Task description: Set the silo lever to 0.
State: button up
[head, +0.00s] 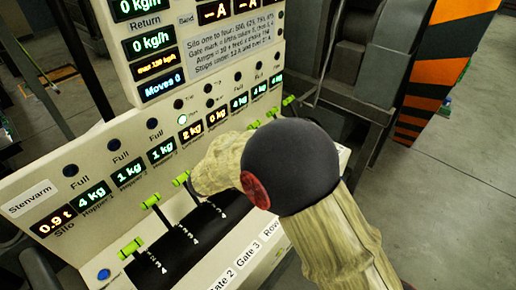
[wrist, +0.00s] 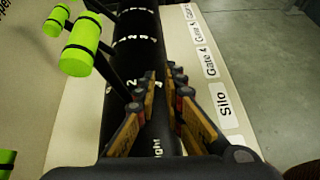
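In the wrist view my gripper (wrist: 161,78) is over a black drum (wrist: 137,25) with white scale marks. Its two fingers are apart, with nothing visible gripped between them. A lever with a bright green handle (wrist: 81,46) stands left of the fingers, its dark rod running down toward the left finger. I cannot tell if they touch. The "Silo" label (wrist: 223,104) is right of the fingers. Which lever is the silo lever, and its setting, I cannot make out. In the head view my arm hides the gripper and part of the lever row.
More green handles show: one far left (wrist: 6,160) in the wrist view, and a row along the panel (head: 130,249) in the head view. The silo display (head: 52,221) reads 0.9 t. The moves display (head: 162,84) reads 0. Open floor (head: 460,190) lies right.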

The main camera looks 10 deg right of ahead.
jog(key=w+d+y, duration=0.1)
jog(key=d, duration=0.1)
jog(key=w+d+f+y, duration=0.1)
jog(key=y, duration=0.1)
jog(key=w+d+y, duration=0.1)
jog(key=d+y, duration=0.1)
jog(key=shift+w+d+f+m+t+p, duration=0.1)
jog(key=shift+d+f+m+t+p, duration=0.2)
jog(key=shift+d+m+p, duration=0.1)
grip_shut()
jog(key=s+d+r+n+t+y+p, duration=0.1)
jog(key=s+r+t+y, duration=0.1)
jog(key=s+r+y, duration=0.4)
jog(key=s+d+r+n+t+y+p, duration=0.1)
jog(key=s+r+y, duration=0.4)
jog(key=r, duration=0.4)
jog(key=w+a+f+b, duration=0.2)
jog(key=w+a+f, duration=0.1)
jog(key=w, duration=0.2)
jog(key=w+a+f+y+b, duration=0.1)
jog(key=w+a+f, duration=0.2)
jog(key=w, duration=0.3)
jog(key=shift+a+b, duration=0.4)
jog(key=shift+a, duration=0.35)
jog(key=shift+w+a+p, duration=0.1)
jog(key=shift+p, duration=0.3)
